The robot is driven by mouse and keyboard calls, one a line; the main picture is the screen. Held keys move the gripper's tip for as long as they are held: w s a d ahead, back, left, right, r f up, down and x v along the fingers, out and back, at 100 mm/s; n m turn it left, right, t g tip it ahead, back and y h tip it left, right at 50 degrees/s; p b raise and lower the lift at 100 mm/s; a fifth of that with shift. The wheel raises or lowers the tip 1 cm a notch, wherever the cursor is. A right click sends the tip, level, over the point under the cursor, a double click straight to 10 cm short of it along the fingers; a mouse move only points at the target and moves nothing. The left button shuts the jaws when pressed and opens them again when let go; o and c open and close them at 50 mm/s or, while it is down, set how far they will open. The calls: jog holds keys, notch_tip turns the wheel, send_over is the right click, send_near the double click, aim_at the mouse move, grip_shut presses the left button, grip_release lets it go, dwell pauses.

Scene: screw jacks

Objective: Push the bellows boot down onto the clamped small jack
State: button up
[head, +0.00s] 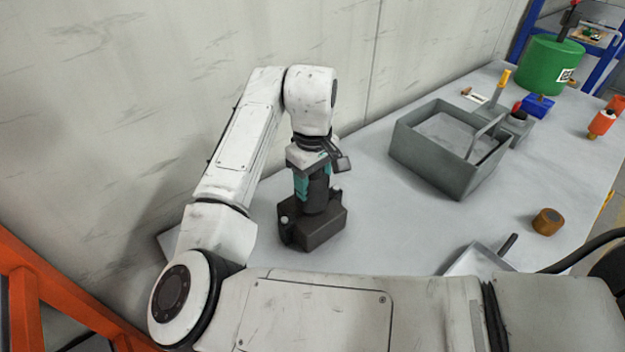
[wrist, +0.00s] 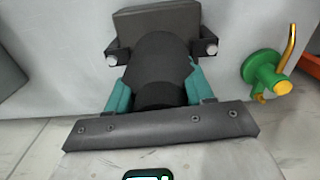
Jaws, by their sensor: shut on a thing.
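The bellows boot (head: 317,192) is a black cylinder standing over a dark clamp block (head: 322,230) on the table. In the wrist view, the boot (wrist: 158,62) lies between my two teal fingers, with the clamp block (wrist: 155,22) beyond it and a pale bolt at each side. My gripper (wrist: 160,88) is shut on the boot, pointing down from above; it also shows in the head view (head: 312,186). The small jack is not visible; the boot, block and fingers hide that spot. I cannot tell how far the boot sits over it.
A grey bin (head: 440,165) stands to the right. A brown cylinder (head: 547,222) and a grey tray (head: 480,262) lie nearer. A green drum (head: 550,65) and small red and blue items are at the far end. The wrist view shows a green fitting with a yellow lever (wrist: 264,72).

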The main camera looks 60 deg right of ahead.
jog(key=shift+f, duration=0.15)
jog(key=o, duration=1.2)
notch_tip(320, 180, up, 9)
jog(key=shift+r, duration=0.85)
